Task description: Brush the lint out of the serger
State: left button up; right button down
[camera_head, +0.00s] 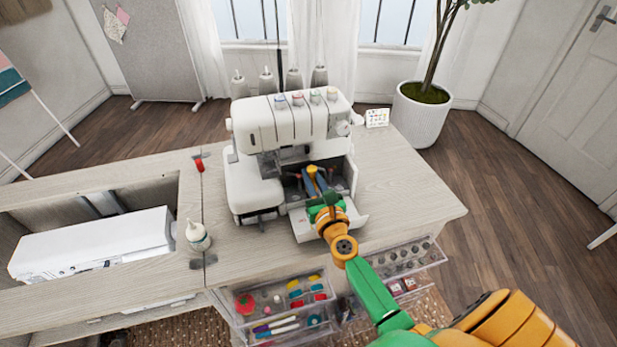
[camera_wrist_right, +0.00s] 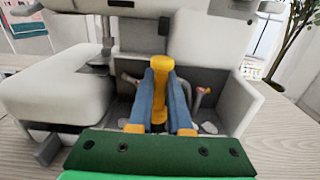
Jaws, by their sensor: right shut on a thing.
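The white serger (camera_head: 290,125) stands on the wooden table with its front cover (camera_head: 345,222) folded down and its looper bay open. My right gripper (camera_head: 317,183) reaches into the bay from the front. In the right wrist view its two blue fingers (camera_wrist_right: 161,92) are closed on a yellow-orange handled tool (camera_wrist_right: 159,64), which looks like the brush. The bristles are not visible. Small pale grey clumps (camera_wrist_right: 208,127), possibly lint, show low in the bay beside the fingers. A looper part with a reddish end (camera_wrist_right: 203,92) is to the right. My left gripper is not in view.
Open clear drawers with notions (camera_head: 285,305) jut out below the front edge. A small card (camera_head: 377,118) stands at the back right. The table's right side (camera_head: 410,190) is clear.

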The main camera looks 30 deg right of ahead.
jog(key=shift+d, duration=0.15)
jog(key=shift+s+d, duration=0.15)
jog(key=shift+d, duration=0.4)
dwell(0.3)
jog(key=shift+s+d, duration=0.15)
jog(key=shift+d, duration=0.35)
jog(key=shift+a, duration=0.1)
jog(key=shift+a, duration=0.5)
